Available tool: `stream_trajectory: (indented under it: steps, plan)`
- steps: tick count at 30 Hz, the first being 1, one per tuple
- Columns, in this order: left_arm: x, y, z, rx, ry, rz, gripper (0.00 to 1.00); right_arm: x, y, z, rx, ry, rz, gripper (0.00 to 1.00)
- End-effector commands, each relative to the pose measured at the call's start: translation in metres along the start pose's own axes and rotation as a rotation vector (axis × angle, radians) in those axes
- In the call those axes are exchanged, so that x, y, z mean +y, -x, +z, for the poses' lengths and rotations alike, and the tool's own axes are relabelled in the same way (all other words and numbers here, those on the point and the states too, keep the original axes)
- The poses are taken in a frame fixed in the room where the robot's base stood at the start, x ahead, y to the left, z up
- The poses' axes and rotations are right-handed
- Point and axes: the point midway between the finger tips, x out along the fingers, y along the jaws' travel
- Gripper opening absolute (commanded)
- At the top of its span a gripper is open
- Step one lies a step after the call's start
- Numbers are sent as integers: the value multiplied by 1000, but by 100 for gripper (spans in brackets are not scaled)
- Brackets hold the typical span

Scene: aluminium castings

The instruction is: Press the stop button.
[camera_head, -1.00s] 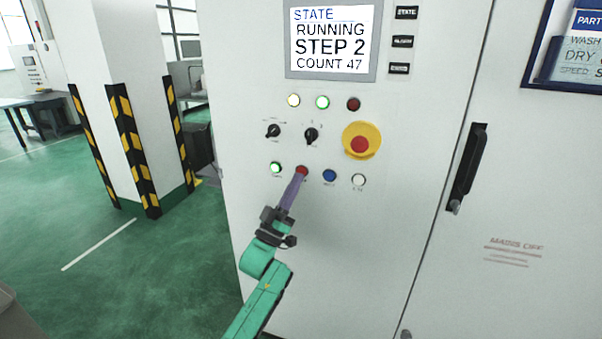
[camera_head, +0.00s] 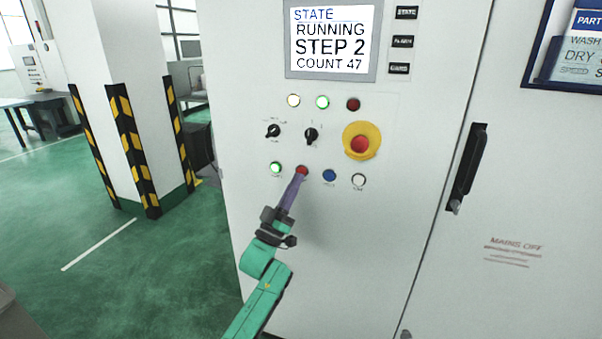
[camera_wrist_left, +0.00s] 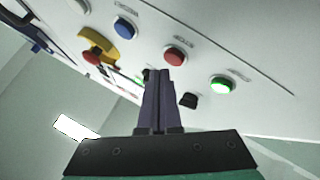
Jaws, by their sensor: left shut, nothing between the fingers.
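The red push button (camera_head: 302,170) sits in the lower row of the white cabinet's panel, between a lit green button and a blue one. It also shows in the left wrist view (camera_wrist_left: 175,56), just beyond the fingertips. My left gripper (camera_head: 298,177) is shut and empty, its purple fingers pointing up at the red button's lower edge. In the left wrist view its fingertips (camera_wrist_left: 158,72) appear very close to the button; I cannot tell whether they touch. The screen (camera_head: 332,40) reads RUNNING, STEP 2, COUNT 47. My right gripper is not in view.
The green button (camera_head: 275,168) is at left, the blue button (camera_head: 329,175) and white button (camera_head: 358,180) at right. A red emergency knob on a yellow base (camera_head: 374,140) and two black selectors are above. A door handle (camera_head: 466,168) stands out at right.

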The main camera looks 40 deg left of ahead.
Motion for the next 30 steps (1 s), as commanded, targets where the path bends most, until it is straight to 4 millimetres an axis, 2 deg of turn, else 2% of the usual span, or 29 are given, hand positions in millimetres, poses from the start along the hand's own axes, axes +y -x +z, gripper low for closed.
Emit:
stream_trajectory:
  steps: [7,30]
  plan:
    - [-4,-5,5,1,0,1,0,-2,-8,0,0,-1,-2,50]
    - [-7,-9,7,0,0,0,0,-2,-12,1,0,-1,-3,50]
